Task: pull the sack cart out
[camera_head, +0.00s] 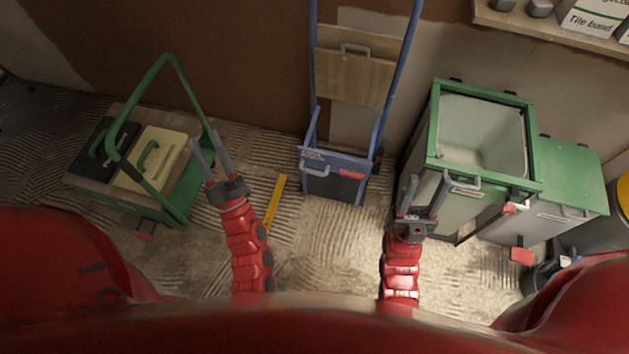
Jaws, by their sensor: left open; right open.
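The sack cart (383,85) is the blue upright frame with two long rails, standing against the wall at the centre. A wooden panel with a grey handle (355,49) sits between its rails. Its blue lower part (335,188) has another grey handle (314,171) at the left and rests near the floor. My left gripper (208,146) is open and empty, left of the cart and beside the green trolley. My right gripper (425,188) is open and empty, right of the cart, in front of the green-rimmed bin. Neither gripper touches the cart.
A green trolley (174,203) with a black and a beige case stands at left. A green-rimmed bin (481,167) and a green-lidded bin (567,172) stand close on the right. A yellow strip (276,203) lies on the floor. The floor (315,245) before the cart is otherwise clear.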

